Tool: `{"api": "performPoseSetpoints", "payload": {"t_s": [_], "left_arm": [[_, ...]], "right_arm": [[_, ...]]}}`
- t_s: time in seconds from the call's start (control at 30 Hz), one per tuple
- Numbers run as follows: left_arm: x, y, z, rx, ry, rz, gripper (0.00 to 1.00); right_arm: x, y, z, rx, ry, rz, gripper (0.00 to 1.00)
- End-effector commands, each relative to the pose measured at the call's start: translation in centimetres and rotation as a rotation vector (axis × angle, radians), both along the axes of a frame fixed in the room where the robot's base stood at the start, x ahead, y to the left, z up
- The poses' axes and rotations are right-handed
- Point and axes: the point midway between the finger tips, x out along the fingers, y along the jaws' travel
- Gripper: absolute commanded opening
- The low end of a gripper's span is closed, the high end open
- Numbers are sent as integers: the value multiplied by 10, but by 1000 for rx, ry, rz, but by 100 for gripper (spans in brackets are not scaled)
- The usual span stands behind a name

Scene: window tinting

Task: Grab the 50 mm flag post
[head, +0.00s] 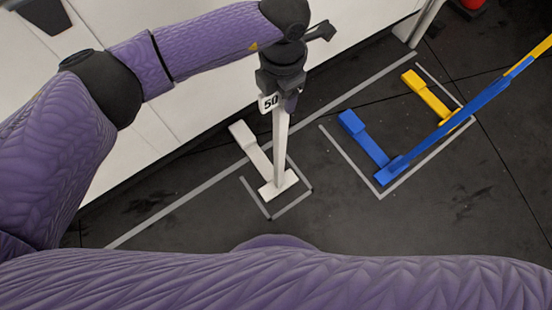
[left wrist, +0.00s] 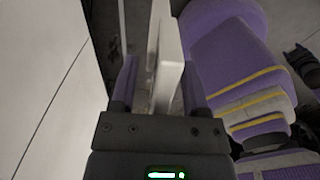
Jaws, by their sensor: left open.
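The white 50 mm flag post (head: 281,146) stands upright on its white foot (head: 278,187), inside a grey floor outline. A tag reading "50" (head: 269,102) shows near its upper part. My left gripper (head: 288,98) is at the top of the visible post, and its wrist hides what is above. In the left wrist view, the open fingers (left wrist: 160,88) have the white post (left wrist: 164,62) between them, closer to the right finger. I cannot tell whether a finger touches it.
A blue post (head: 440,122) and a yellow post (head: 530,58) stand to the right, with blue (head: 362,137) and yellow (head: 425,93) feet in a floor outline. A white panel (head: 180,120) lies behind. The dark floor (head: 370,230) in front is clear.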

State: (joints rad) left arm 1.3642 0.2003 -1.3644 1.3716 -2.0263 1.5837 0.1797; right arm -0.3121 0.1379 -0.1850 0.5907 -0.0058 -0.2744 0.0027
Motion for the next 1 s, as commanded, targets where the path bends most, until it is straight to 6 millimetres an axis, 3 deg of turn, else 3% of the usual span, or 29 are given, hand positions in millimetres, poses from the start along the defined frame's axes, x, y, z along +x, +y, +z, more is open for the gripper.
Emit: {"api": "performPoseSetpoints", "payload": {"t_s": [0.37, 0.47, 0.67, 1.0], "left_arm": [[0, 0, -3, -1, 1, 0, 59], [0, 0, -3, -1, 1, 0, 44], [0, 0, -3, 0, 0, 0, 2], [0, 0, -3, 0, 0, 0, 0]], "right_arm": [[1, -4, -1, -5, -1, 3, 53], [1, -5, -1, -7, -1, 5, 53], [1, -8, 0, -11, 0, 7, 53], [1, -7, 0, -10, 1, 7, 53]]}}
